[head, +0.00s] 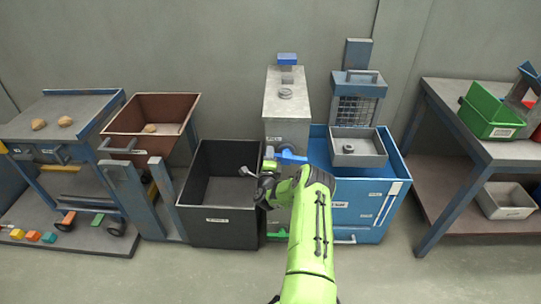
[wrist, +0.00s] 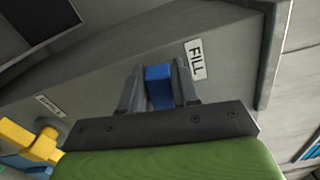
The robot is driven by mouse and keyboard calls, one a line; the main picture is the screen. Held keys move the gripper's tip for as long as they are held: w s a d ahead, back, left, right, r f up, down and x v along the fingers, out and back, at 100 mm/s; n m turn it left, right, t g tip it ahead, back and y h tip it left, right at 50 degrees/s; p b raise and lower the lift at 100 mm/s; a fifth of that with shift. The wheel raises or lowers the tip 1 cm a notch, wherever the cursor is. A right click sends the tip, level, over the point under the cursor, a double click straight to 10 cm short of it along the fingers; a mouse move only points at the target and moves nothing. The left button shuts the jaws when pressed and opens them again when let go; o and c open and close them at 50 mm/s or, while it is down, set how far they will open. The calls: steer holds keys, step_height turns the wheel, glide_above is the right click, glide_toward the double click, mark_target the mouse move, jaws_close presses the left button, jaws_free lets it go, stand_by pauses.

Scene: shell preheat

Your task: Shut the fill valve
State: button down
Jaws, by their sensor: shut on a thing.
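The blue handle (wrist: 158,82) of the fill valve stands out from a grey metal face in the wrist view, beside a white FILL label (wrist: 195,60). My gripper (wrist: 158,95) is shut on this handle, one dark finger on each side. In the head view my green arm reaches to the front of the tall grey cabinet (head: 286,100), where a blue part (head: 291,156) shows just above the arm. My fingertips are hidden there, and I cannot tell how far the valve is turned.
A yellow fitting (wrist: 30,140) is left of my gripper in the wrist view. A black bin (head: 215,205) stands left of the cabinet and a blue tub (head: 355,205) right of it. A brown bin (head: 150,115) and a workbench (head: 460,140) stand farther out. The front floor is clear.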

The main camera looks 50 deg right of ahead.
steer(key=shift+a+f+n, duration=0.1)
steer(key=shift+f+n, duration=0.55)
steer(key=shift+n, duration=0.35)
steer(key=c, duration=0.9)
jaws_free()
steer(key=p+v, duration=0.2)
steer(key=v, duration=1.3)
steer(key=shift+s+a+p, duration=0.25)
steer(key=shift+s+p, duration=0.05)
steer(key=shift+p, duration=0.05)
